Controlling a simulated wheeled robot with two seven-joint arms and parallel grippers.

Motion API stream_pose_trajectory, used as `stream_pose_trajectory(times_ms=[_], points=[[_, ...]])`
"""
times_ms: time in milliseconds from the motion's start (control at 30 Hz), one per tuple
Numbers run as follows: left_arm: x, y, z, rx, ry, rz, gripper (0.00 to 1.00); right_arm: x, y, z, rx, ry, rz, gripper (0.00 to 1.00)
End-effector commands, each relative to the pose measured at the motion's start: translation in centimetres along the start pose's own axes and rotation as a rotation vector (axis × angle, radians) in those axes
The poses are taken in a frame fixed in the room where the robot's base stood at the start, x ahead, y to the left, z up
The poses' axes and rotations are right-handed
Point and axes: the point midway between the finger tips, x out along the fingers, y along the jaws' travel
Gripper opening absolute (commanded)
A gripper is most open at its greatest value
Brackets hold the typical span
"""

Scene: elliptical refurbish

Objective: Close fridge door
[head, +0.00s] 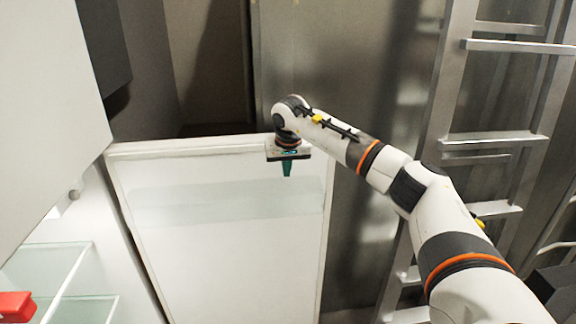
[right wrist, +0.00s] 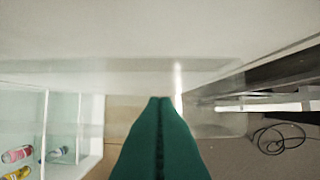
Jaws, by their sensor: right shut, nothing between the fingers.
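The white fridge door (head: 220,235) stands open in the middle of the head view, its inner side with a clear shelf facing me. The fridge body with glass shelves (head: 75,262) is at the lower left. My right gripper (head: 287,170) is at the top right part of the door, pointing down in front of its inner side. Its green fingers are shut and empty. In the right wrist view the fingers (right wrist: 160,125) point toward the clear door shelf (right wrist: 90,78); I cannot tell whether they touch it. My left gripper is not in view.
A metal ladder (head: 495,140) stands at the right, behind my right arm. A red item (head: 17,305) is on a fridge shelf at the lower left. In the right wrist view, several bottles (right wrist: 18,155) are inside the fridge and a black cable (right wrist: 280,138) lies on the floor.

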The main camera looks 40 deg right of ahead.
Motion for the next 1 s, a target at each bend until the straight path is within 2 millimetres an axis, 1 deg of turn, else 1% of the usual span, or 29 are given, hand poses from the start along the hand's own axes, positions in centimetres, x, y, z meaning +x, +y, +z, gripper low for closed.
stream_pose_trajectory(times_ms=[33,200,333,600,700,800,1000], points=[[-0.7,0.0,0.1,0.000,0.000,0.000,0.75,0.9,0.0,0.0,0.000,0.005,-0.002,0.00],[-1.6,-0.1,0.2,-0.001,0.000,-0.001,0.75,4.1,0.1,-0.1,0.001,0.005,0.000,0.00],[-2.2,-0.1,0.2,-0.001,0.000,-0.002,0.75,6.2,0.1,-0.1,0.002,0.004,0.001,0.00],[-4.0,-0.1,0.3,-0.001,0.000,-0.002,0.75,5.2,0.1,-2.6,-0.002,0.001,0.003,0.00],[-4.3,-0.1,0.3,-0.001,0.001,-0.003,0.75,5.0,0.1,-3.2,0.000,0.000,0.002,0.00],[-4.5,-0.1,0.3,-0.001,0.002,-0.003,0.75,4.9,0.1,-3.7,0.001,0.000,0.003,0.00],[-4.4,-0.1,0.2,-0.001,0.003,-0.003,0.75,5.0,0.1,-3.8,0.002,0.000,0.003,0.00]])
